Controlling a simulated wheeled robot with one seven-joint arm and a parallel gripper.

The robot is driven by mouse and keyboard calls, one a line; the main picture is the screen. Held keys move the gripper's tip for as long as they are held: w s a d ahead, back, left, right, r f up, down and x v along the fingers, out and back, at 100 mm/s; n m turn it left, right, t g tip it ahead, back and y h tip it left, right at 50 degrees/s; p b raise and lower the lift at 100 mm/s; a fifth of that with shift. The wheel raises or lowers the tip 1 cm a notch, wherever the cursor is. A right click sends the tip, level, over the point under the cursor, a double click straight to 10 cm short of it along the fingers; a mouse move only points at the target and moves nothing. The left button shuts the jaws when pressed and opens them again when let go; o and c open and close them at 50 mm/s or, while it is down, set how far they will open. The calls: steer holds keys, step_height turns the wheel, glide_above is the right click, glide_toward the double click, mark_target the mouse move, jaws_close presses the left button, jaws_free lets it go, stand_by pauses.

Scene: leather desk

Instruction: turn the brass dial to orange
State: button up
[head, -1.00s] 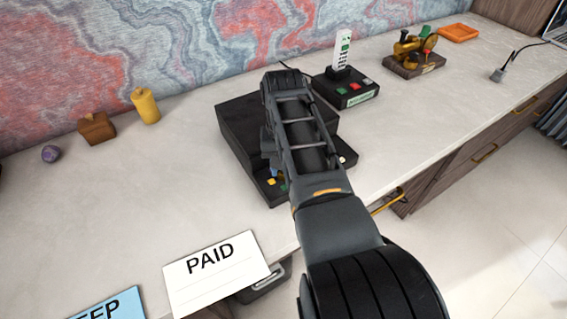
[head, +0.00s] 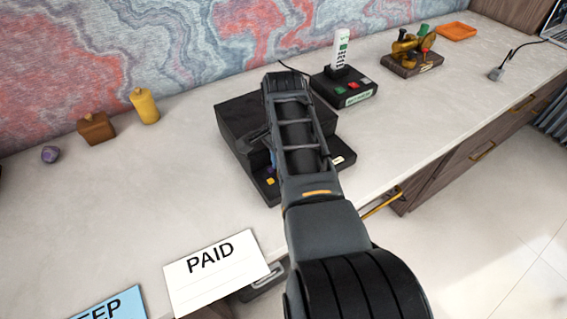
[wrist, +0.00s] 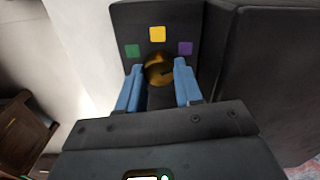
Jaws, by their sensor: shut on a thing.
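The brass dial (wrist: 154,68) shows in the wrist view on the front panel of a black box (head: 232,122). My gripper (wrist: 157,80) has its two blue fingers on either side of the dial, shut on it. I see no orange square; the near side of the panel is hidden by my gripper. In the head view my arm covers the dial, and the yellow square (head: 270,181) shows beside it.
A black base with coloured buttons (head: 352,91) and a white handset (head: 341,50) stands behind. A brass device (head: 405,48) and an orange tray (head: 459,32) are farther right. A yellow bottle (head: 145,107) and wooden block (head: 96,128) stand left. A PAID card (head: 215,278) is in front.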

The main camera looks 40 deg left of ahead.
steer(key=m, duration=0.5)
steer(key=shift+m, duration=0.3)
steer(key=m, duration=0.4)
steer(key=shift+d+m, duration=0.1)
steer(key=shift+m, duration=0.5)
steer(key=o, duration=1)
steer(key=shift+s, duration=0.1)
steer(key=shift+o, duration=0.2)
steer(key=shift+r, duration=3.95)
